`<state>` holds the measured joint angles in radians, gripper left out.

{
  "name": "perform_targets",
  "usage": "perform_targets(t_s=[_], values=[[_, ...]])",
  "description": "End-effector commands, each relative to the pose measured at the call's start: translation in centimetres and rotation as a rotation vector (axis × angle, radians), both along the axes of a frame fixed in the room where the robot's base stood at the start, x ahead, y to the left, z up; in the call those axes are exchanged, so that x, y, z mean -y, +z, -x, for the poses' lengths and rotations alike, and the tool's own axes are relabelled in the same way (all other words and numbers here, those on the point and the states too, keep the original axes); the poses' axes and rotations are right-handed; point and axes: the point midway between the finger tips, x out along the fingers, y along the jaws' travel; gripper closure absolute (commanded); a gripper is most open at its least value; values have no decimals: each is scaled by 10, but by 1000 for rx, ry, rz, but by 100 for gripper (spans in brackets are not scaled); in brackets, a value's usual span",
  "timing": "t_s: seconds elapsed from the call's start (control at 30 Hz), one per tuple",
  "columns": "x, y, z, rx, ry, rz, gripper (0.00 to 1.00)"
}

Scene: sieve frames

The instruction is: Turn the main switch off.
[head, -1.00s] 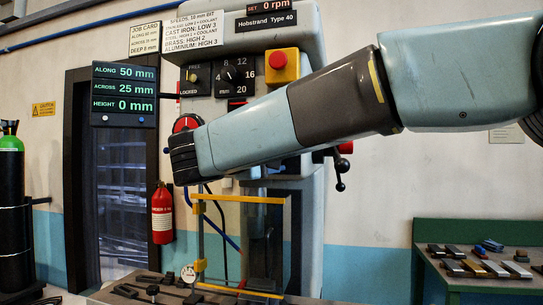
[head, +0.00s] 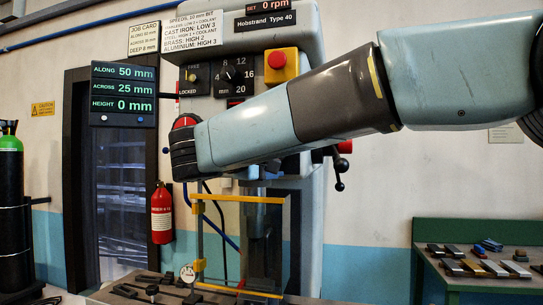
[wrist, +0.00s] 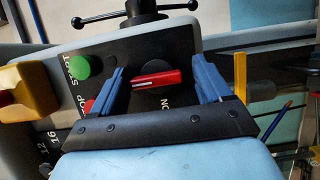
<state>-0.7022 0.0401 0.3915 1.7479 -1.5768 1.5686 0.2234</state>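The main switch (wrist: 157,79) is a red bar handle with a white line on a dark round base, on a black panel. The handle lies nearly level across the wrist view, with the word ON below it. My gripper (wrist: 158,70) is open, its two blue fingers on either side of the handle. Small gaps seem to show at both ends; I cannot tell whether a finger touches. In the head view, red of the switch (head: 186,121) shows just above my gripper (head: 182,157), which hides the rest of it.
A green START button (wrist: 79,67) and a partly hidden red button (wrist: 89,106) sit left of the switch. A yellow box with a red button (head: 281,66) is on the machine. A spoked handle (wrist: 135,12) is above the panel. A yellow-edged guard (head: 238,199) stands below my arm.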

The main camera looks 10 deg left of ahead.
Motion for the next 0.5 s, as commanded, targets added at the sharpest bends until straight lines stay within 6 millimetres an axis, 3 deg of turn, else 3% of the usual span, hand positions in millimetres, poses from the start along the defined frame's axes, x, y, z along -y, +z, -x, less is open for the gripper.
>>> perform_targets(t_s=[0.33,0.5], values=[[-1,3,2,4,3,-1,15],[-8,3,15,5,5,-2,15]])
